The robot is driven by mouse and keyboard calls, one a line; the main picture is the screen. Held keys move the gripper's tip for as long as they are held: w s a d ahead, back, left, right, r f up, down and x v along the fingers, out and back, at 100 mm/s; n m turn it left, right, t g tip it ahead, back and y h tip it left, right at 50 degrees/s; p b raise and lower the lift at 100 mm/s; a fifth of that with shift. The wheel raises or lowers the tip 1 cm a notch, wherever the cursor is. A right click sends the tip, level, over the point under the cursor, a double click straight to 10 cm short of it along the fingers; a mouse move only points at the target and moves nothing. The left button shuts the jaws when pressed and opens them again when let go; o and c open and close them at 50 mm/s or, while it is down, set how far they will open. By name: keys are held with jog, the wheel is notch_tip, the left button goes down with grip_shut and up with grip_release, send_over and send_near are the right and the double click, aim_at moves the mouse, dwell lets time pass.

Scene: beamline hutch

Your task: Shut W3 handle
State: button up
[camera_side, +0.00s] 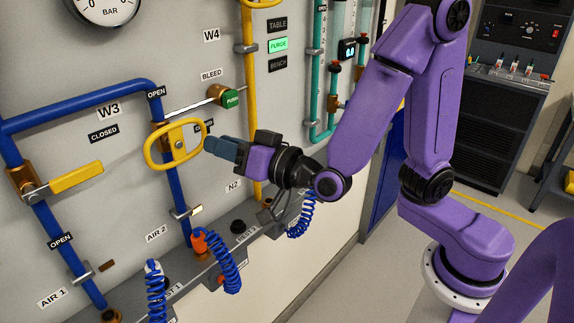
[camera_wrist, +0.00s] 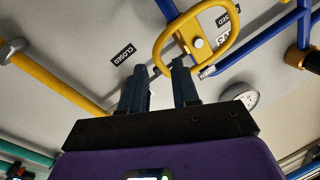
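The W3 handle (camera_side: 158,150) is a yellow oval loop on a brass valve on a vertical blue pipe (camera_side: 180,205). The loop lies crosswise to the pipe, its ends toward the two CLOSED labels. The OPEN label (camera_side: 155,92) is above, along the pipe. The handle also shows in the wrist view (camera_wrist: 233,24). My gripper (camera_side: 212,143) is at the loop's right end. Its dark fingers (camera_wrist: 158,66) are apart, and the loop's near end appears between or just beyond their tips. I cannot tell whether they touch it.
A bar-handled yellow valve (camera_side: 76,177) is on the left blue pipe. Coiled blue hoses (camera_side: 222,262) hang below.

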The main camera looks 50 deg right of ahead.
jog(key=v, duration=1.2)
dwell(0.5)
jog(key=shift+s, duration=0.1)
jog(key=s+a+f+n+g+y, duration=0.2)
jog(key=a+f+n+g+y, duration=0.25)
jog(key=a+g, duration=0.2)
jog(key=s+f+n+g, duration=0.3)
jog(key=s+n+g, duration=0.3)
jog(key=s+g, duration=0.15)
jog(key=s+d+f+n+g+h, duration=0.1)
jog(key=d+h, duration=0.3)
jog(key=d, duration=0.5)
jog(key=s+d+f+n+g+h, duration=0.1)
jog(key=s+d+n+g+h, duration=0.1)
jog(key=d, duration=0.7)
jog(key=shift+s+d+f+n+g+h, duration=0.3)
jog(key=shift+n+g+h, duration=0.1)
jog(key=shift+n+h, duration=0.5)
